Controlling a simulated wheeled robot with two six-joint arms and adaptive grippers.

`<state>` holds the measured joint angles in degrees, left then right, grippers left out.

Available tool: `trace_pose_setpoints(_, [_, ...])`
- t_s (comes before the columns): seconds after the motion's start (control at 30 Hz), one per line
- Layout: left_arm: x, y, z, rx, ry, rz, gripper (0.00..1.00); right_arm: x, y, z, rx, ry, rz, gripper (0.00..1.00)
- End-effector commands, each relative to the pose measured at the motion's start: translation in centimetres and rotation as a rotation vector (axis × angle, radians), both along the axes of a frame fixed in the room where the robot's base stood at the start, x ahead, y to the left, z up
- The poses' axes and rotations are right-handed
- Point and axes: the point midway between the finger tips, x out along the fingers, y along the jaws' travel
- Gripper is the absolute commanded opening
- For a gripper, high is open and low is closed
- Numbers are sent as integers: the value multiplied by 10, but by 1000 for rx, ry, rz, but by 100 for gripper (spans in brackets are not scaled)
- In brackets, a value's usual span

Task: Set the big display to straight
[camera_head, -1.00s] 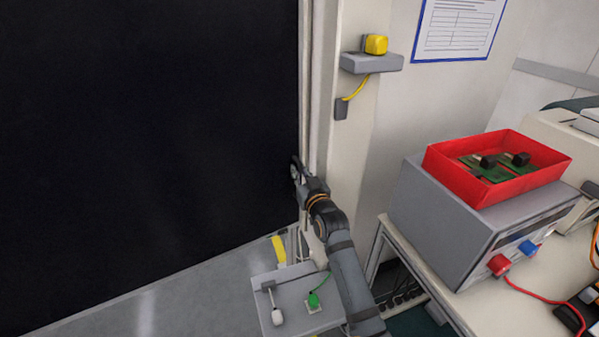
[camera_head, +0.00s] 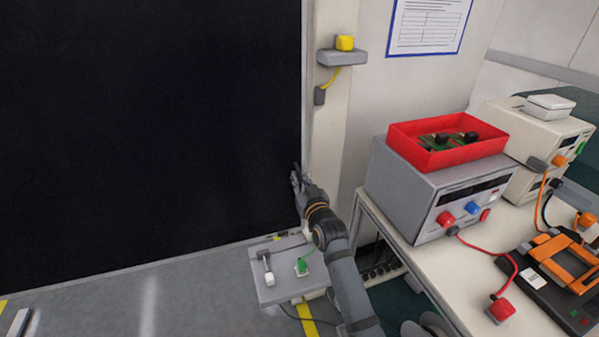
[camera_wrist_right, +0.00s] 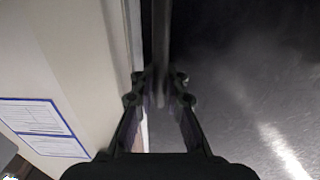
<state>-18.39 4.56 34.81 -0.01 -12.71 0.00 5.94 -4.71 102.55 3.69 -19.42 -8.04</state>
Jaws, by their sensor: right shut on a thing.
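The big display (camera_head: 150,120) is a large black panel filling the left half of the head view. Its right edge stands close to a pale wall post, and its bottom edge slopes slightly up to the right. My right gripper (camera_head: 297,180) is at the lower part of this right edge. In the right wrist view, my right gripper (camera_wrist_right: 160,88) is shut on the thin dark edge of the display (camera_wrist_right: 161,40), with one finger on each side. The fingertips are dark and partly blurred. My left gripper is not in view.
A bench (camera_head: 420,265) at right holds a grey power supply (camera_head: 400,190) with a red tray (camera_head: 400,138). A yellow button (camera_head: 344,43) sits on a wall shelf.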

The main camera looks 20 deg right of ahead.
Motion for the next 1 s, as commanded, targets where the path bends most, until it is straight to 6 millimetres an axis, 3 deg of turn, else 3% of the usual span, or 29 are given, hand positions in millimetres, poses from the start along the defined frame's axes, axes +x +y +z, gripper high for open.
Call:
trace_pose_setpoints(0.1, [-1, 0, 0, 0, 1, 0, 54, 0, 0, 5, -3, -12, -1, 0])
trace_pose_setpoints(0.23, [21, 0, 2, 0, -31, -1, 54, 1, -1, 5, -3, -13, -1, 0])
trace_pose_setpoints(0.27, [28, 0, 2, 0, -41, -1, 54, 1, -1, 5, -3, -13, -1, 11])
trace_pose_setpoints(0.43, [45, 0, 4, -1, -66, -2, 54, 1, -1, 6, -3, -13, -1, 34])
trace_pose_setpoints(0.77, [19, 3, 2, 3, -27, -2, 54, -2, -1, 6, -2, -13, -1, 35])
trace_pose_setpoints(0.87, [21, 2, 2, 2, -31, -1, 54, -14, -1, 5, -1, -12, -1, 35])
trace_pose_setpoints(1.0, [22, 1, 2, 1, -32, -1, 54, -47, -2, 4, -1, -11, -2, 35])
